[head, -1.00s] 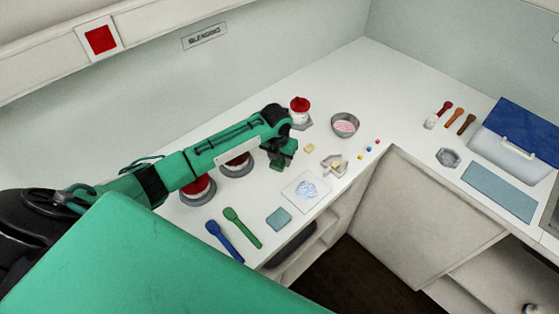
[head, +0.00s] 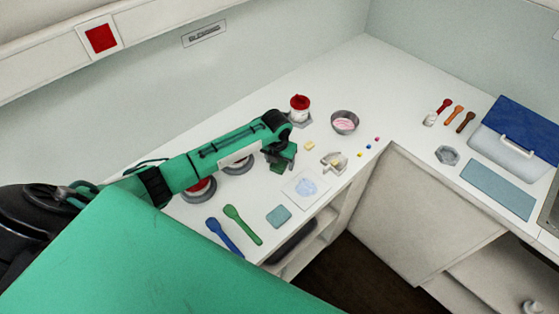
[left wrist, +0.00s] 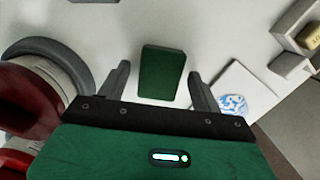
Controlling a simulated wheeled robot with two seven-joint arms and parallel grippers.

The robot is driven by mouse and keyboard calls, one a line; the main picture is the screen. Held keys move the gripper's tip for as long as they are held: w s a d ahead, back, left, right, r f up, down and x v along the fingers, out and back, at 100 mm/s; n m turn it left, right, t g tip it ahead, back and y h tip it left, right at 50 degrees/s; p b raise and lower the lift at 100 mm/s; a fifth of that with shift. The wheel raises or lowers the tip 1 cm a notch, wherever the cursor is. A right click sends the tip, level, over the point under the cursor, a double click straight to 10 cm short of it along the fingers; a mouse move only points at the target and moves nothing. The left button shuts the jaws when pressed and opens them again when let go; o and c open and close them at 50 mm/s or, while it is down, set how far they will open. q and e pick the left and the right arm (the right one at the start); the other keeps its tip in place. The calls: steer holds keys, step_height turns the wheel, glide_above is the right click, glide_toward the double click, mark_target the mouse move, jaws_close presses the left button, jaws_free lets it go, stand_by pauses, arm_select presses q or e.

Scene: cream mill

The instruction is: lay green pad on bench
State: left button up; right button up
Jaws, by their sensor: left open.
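The green pad (left wrist: 162,73) is a small dark green block lying flat on the white bench (left wrist: 215,22), seen between my left fingers in the left wrist view. In the head view the pad (head: 278,168) shows just below my left gripper, partly hidden by it. My left gripper (head: 283,154) is open above the pad, with a gap between each finger and the pad's sides; it also shows in the left wrist view (left wrist: 158,69). My right gripper is in neither view.
A white sheet with a blue pattern (head: 292,190) lies right of the pad, and red-topped jars on grey rings (head: 187,198) stand left. A teal pad (head: 278,217), green spoon (head: 241,224) and blue spoon (head: 224,237) lie nearer. A bowl (head: 344,123) stands farther back.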

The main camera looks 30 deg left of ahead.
mark_target(278, 166)
arm_select(q)
step_height(278, 166, up, 12)
steer(key=s+b, duration=0.1)
steer(key=b, duration=0.2)
steer(key=shift+s, duration=0.2)
stand_by(0.3)
steer(key=shift+d, duration=0.1)
